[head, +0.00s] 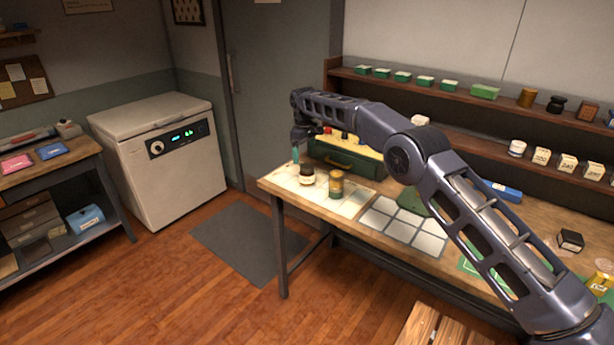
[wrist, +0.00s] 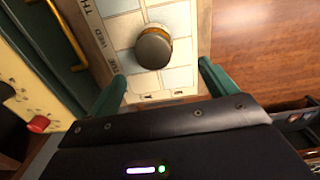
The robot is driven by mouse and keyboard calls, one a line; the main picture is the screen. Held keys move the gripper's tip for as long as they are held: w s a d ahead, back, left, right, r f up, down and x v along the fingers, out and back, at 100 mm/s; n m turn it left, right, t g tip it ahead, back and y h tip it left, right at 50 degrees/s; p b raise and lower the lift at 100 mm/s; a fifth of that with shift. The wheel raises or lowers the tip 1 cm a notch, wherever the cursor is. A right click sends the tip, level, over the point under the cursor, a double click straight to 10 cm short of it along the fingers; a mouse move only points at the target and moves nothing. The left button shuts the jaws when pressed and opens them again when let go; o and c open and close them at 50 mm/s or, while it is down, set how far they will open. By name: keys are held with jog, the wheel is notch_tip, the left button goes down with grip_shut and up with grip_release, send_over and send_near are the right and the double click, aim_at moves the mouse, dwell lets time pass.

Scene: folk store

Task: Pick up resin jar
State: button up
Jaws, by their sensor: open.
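Two small jars stand upright on a pale gridded board (head: 349,207) at the left end of the workbench: a dark-lidded jar with a cream label (head: 306,175) and an amber jar (head: 336,184). I cannot tell which is the resin jar. The wrist view shows one round grey-brown lid (wrist: 153,47) on a day-marked grid; I cannot tell which jar it belongs to. My gripper (head: 296,155) is above the board's left end, left of the dark-lidded jar. In the wrist view its teal fingers (wrist: 162,74) are apart and empty, with the lid beyond the tips.
A green case (head: 345,158) with a brass handle stands behind the jars, close to my gripper. A grey-squared tray (head: 404,226) lies to the right on the bench. Shelves (head: 460,128) with small boxes and jars run along the back.

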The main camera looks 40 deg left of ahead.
aim_at(307, 166)
notch_tip(307, 166, down, 4)
jog(key=shift+w+d+f, duration=0.1)
jog(key=shift+w+f, duration=0.05)
jog(key=shift+f, duration=0.7)
jog(key=shift+w+d+f, duration=0.1)
jog(key=shift+w+f, duration=0.05)
jog(key=shift+f, duration=0.75)
jog(key=shift+w+d+f, duration=0.1)
jog(key=shift+w+f, duration=0.05)
jog(key=shift+f, duration=0.7)
jog(key=shift+c, duration=0.5)
jog(key=c, duration=1.1)
jog(key=shift+c, duration=0.3)
jog(key=shift+r, duration=0.1)
notch_tip(307, 166, up, 20)
